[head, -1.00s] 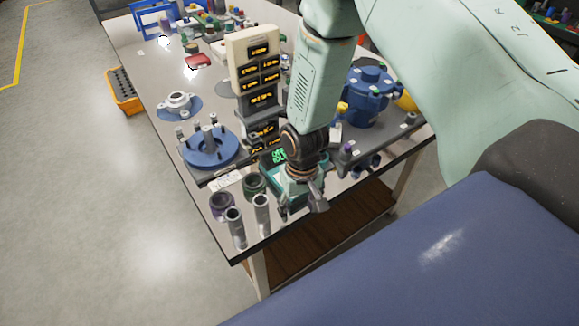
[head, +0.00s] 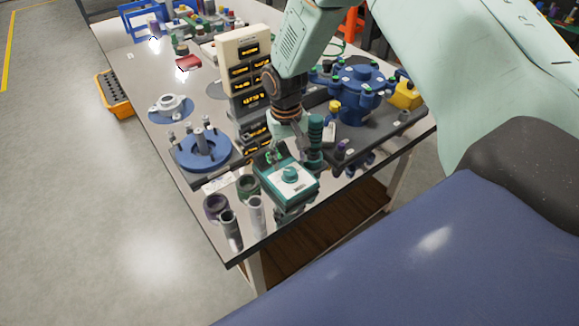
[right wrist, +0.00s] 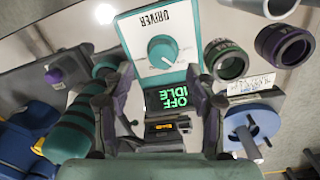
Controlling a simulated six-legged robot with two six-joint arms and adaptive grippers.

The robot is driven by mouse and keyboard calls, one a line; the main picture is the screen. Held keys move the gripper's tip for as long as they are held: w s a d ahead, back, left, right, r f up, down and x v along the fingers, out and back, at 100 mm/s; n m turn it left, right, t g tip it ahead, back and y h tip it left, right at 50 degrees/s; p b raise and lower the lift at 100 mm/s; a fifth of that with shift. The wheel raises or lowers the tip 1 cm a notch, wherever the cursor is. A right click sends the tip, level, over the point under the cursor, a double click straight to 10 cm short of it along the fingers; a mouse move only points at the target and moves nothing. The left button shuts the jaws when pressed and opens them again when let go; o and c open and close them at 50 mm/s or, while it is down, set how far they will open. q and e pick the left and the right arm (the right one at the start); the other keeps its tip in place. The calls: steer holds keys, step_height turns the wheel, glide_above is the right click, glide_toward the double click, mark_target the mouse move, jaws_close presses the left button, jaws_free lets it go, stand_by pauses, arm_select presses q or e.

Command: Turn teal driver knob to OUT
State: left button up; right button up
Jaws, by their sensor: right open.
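The driver box (head: 287,190) is a teal box with a white top at the table's front corner. Its teal knob (head: 291,174) is uncovered in the head view. In the right wrist view the knob (right wrist: 162,52) sits below the word DRIVER, with a pale pointer mark. The green display (right wrist: 172,97) reads OFF and IDLE. My right gripper (head: 288,153) is open and empty, behind the knob and apart from it. Its two fingers (right wrist: 155,88) frame the display in the wrist view. A teal driver tool (head: 315,138) stands beside the gripper. My left gripper is out of view.
Purple and green rings (head: 215,205) and grey tubes stand left of the box. A label tower (head: 246,75) rises behind it. A blue flanged disc (head: 203,150) lies to the left and a blue housing (head: 358,90) to the right.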

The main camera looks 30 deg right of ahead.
mark_target(289, 170)
step_height(289, 170, down, 3)
steer(key=shift+a+r, duration=0.1)
steer(key=shift+r, duration=0.1)
steer(key=shift+s+a+f, duration=0.15)
steer(key=shift+f, duration=0.25)
steer(key=shift+d+f, duration=0.2)
steer(key=shift+f, duration=0.05)
steer(key=shift+a+r, duration=0.15)
steer(key=c, duration=1.1)
